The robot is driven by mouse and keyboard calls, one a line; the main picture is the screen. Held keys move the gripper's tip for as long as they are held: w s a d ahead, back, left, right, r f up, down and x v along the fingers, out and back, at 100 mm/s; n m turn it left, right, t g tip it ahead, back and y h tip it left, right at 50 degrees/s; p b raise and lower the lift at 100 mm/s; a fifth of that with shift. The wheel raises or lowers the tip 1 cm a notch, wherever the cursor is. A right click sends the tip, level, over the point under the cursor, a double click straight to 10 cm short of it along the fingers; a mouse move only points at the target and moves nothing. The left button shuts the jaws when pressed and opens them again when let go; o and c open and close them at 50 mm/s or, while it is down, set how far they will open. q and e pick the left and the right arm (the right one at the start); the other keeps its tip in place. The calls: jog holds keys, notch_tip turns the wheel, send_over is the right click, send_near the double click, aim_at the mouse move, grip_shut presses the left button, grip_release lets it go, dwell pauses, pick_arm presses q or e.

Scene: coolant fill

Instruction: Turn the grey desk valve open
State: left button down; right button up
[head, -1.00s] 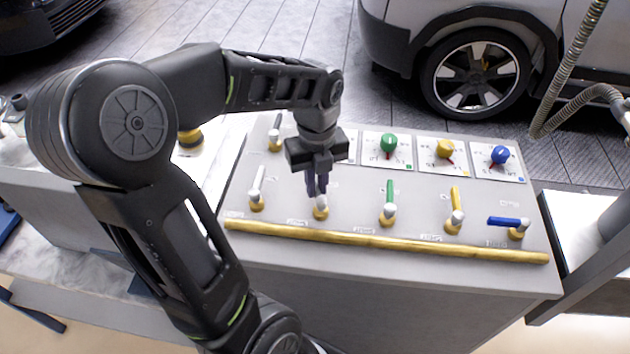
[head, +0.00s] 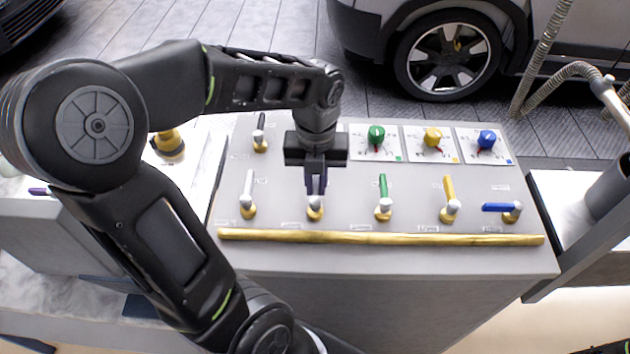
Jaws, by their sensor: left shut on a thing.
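The grey desk valve (head: 315,211) is second from the left in the front row of the desk. It has a brass base and a pale silvery hub. My left gripper (head: 316,186) comes down on it from above and behind, with its fingers close together around the lever. The fingers hide most of the lever, so its colour and exact angle are hard to tell. My right gripper is not in view.
Beside it stand a white-levered valve (head: 248,199) and a green-levered valve (head: 383,200). Yellow (head: 449,202) and blue (head: 497,207) levers are further right. A dark-levered valve (head: 260,137) stands behind. A brass rail (head: 380,238) runs along the front edge.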

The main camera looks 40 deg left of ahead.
aim_at(316, 188)
pick_arm(q)
jog(key=c, duration=1.5)
grip_release()
jog(key=shift+o, duration=0.2)
jog(key=shift+r, duration=0.1)
notch_tip(316, 188, up, 8)
jog(key=shift+f+b, duration=0.15)
jog(key=shift+b, duration=0.15)
